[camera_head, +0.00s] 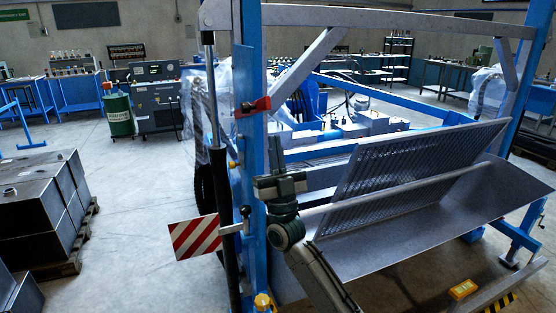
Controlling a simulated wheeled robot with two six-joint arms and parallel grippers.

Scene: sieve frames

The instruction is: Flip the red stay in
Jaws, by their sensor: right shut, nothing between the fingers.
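The red stay (253,107) is a short red piece on the blue upright post (250,60), at about the middle of the view. It lies across the post, nearly level, with its right end sticking out a little past the post's edge. My right gripper (275,146) is shut and empty, pointing up beside the post. Its tips are below and slightly right of the stay and appear apart from it. My right arm rises from the bottom of the view. My left gripper is not in view.
A perforated sieve panel (400,165) leans over a grey metal tray (410,230) to the right of my arm. A red-and-white striped plate (195,237) juts left from the post. A grey gas strut (211,90) runs along the post's left side. Open floor (130,200) lies further left.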

